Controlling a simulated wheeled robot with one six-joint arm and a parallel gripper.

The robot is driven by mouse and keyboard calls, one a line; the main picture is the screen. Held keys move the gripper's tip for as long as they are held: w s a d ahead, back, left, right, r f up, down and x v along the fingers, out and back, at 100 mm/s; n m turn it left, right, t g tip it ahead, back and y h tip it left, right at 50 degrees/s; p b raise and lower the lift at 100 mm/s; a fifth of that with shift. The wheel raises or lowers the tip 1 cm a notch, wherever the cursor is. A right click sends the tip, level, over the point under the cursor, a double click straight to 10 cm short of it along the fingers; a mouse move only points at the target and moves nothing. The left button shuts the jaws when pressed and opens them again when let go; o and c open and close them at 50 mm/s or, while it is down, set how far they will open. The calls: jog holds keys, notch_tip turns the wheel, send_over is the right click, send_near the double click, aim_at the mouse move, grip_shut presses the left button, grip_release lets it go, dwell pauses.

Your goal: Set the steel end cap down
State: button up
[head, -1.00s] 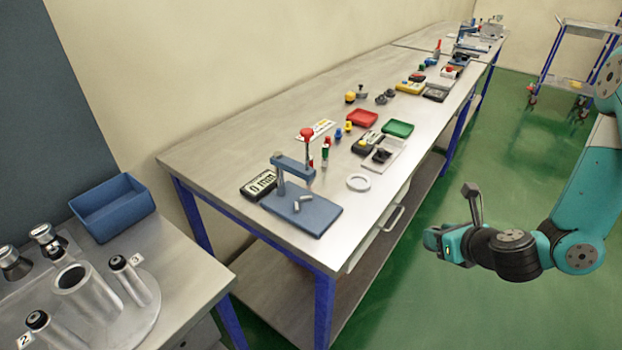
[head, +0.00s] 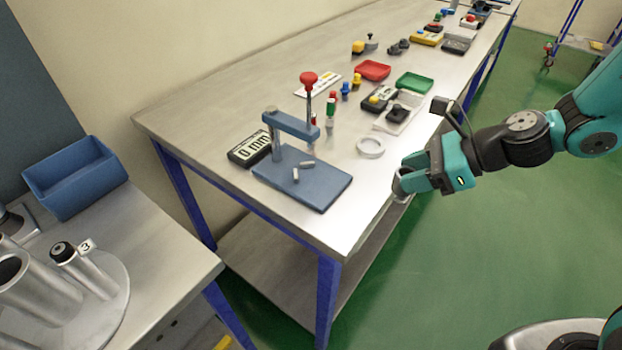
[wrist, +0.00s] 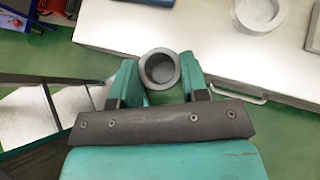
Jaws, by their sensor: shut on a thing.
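My gripper (head: 407,182) is at the front edge of the long workbench in the head view, to the right of the blue press stand. In the wrist view my gripper (wrist: 160,75) has its two teal fingers shut on the steel end cap (wrist: 160,66), a round grey cup with its hollow side facing the camera. The cap also shows at the fingertips in the head view (head: 399,187), partly hidden by the fingers. It is held in the air by the bench edge. A white ring (head: 370,148) lies on the bench just beyond my gripper.
The workbench (head: 215,125) carries a blue press stand (head: 320,188), a 0 mm display (head: 250,148), a red tray (head: 373,70) and a green tray (head: 413,83). A blue bin (head: 75,178) stands on the left table. Bare bench top lies between press and ring.

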jog(key=w+a+p, duration=0.1)
jog(key=a, duration=0.4)
jog(key=w+a+p, duration=0.1)
jog(key=w+a, duration=0.1)
jog(key=a, duration=0.4)
jog(key=w+a+p, duration=0.1)
jog(key=a, duration=0.5)
jog(key=shift+w+r+p, duration=0.15)
jog(key=shift+r+p, duration=0.05)
jog(key=shift+p, duration=0.2)
jog(key=shift+a+f, duration=0.2)
jog(key=shift+f, duration=0.2)
jog(key=shift+w, duration=0.1)
jog(key=shift+f, duration=0.2)
jog(key=o, duration=1.2)
jog(key=shift+d, duration=0.1)
